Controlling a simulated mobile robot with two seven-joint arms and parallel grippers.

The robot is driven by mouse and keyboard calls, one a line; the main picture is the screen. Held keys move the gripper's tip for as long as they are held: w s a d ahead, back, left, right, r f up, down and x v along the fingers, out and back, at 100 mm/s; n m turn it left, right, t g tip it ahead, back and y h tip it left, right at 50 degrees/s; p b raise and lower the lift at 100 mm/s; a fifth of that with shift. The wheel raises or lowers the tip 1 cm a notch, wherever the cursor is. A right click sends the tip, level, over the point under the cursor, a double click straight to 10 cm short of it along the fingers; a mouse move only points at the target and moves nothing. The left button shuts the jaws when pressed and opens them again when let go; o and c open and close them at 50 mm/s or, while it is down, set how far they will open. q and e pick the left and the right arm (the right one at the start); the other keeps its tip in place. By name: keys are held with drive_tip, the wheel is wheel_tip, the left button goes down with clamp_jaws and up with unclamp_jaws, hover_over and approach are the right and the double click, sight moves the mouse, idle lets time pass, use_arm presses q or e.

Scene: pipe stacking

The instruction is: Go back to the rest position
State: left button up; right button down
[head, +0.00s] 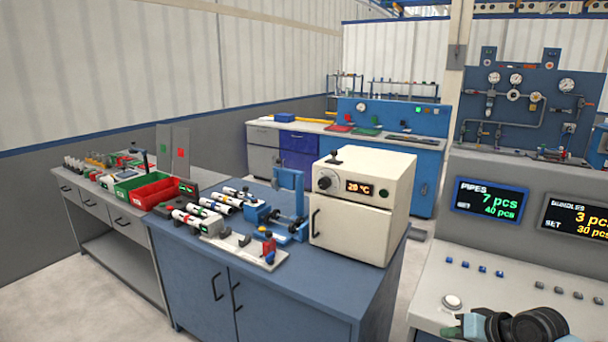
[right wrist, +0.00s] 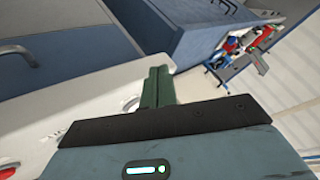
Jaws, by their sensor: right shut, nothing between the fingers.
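My right gripper (head: 452,331) is at the bottom right of the head view, low by the light grey counter (head: 428,292) with the displays. In the right wrist view its two green fingers (right wrist: 157,88) are together with nothing between them, and a pale counter surface shows behind them. My left gripper is not in the head view.
The counter has a round white button (head: 452,301) and displays reading 7 pcs (head: 488,203) and 3 pcs.

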drive_tip(key=s+a+f+n, duration=0.1)
drive_tip(key=s+a+f, duration=0.3)
drive_tip(key=s+f, duration=0.35)
drive_tip(key=s+a+f+n, duration=0.1)
drive_tip(key=s+a+f, duration=0.45)
drive_tip(key=f, duration=0.35)
drive_tip(key=s+a+f+t+h, duration=0.1)
drive_tip(key=s+f, duration=0.1)
drive_tip(key=s, duration=0.8)
drive_tip(key=s+a+f+n+h, duration=0.1)
drive_tip(key=s+f+h, duration=0.1)
drive_tip(key=s, duration=0.8)
drive_tip(key=shift+a+f+n+t, duration=0.3)
drive_tip(key=shift+f+t, duration=0.1)
drive_tip(key=shift+f, duration=0.15)
drive_tip(key=shift+d, duration=0.1)
